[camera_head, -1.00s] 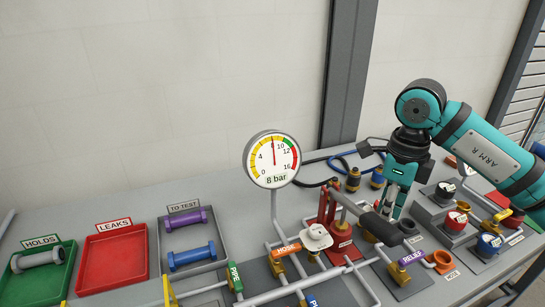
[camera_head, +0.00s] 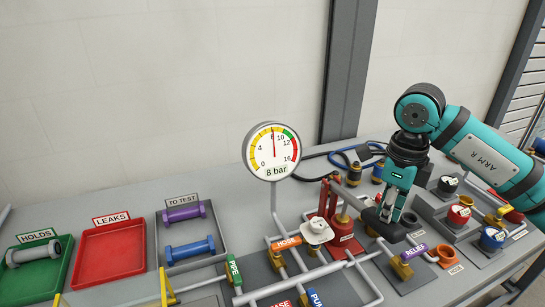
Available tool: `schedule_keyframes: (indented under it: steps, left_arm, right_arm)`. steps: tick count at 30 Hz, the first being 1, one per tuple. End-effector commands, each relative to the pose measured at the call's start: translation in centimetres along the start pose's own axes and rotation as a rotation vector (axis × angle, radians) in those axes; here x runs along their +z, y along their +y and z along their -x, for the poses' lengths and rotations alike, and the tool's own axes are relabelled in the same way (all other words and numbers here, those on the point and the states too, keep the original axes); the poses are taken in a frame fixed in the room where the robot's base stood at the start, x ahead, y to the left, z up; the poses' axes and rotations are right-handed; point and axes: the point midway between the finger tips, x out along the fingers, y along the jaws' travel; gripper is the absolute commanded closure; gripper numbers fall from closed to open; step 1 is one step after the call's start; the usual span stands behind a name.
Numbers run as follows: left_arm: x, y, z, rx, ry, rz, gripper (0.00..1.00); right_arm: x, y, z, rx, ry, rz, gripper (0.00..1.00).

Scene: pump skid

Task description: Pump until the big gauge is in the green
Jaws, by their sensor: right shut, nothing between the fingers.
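The big round gauge (camera_head: 271,151) stands on a post at the back of the bench. Its needle points up near 8 and its label reads 8 bar. The needle is in the yellow band, short of the green band between about 10 and 12. The red pump (camera_head: 342,238) stands right of the gauge post. Its lever ends in a dark grip (camera_head: 378,222). My right gripper (camera_head: 391,216) is shut and empty, fingers pointing down at the grip; I cannot tell whether they touch it. My left gripper is not in view.
At left are a green HOLDS tray (camera_head: 57,276), a red LEAKS tray (camera_head: 110,255) and a grey TO TEST tray (camera_head: 192,229) with purple and blue pieces. Valves and pipes crowd the front. Knobs (camera_head: 459,214) stand right of my gripper.

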Motion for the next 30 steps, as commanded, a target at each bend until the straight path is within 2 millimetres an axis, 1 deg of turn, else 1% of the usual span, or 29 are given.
schedule_keyframes:
  steps: [1, 22, 30]
  left_arm:
    - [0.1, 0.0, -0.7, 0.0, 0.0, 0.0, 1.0]
    - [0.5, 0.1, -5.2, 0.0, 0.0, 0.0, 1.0]
    - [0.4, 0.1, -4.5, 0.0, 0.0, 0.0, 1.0]
  right_arm:
    - [0.0, 0.0, -1.0, 0.002, 0.001, 0.001, 1.0]
    - [0.0, 0.1, -7.0, 0.003, 0.003, 0.001, 1.0]
    - [0.1, 0.1, -6.1, 0.003, 0.001, 0.002, 1.0]
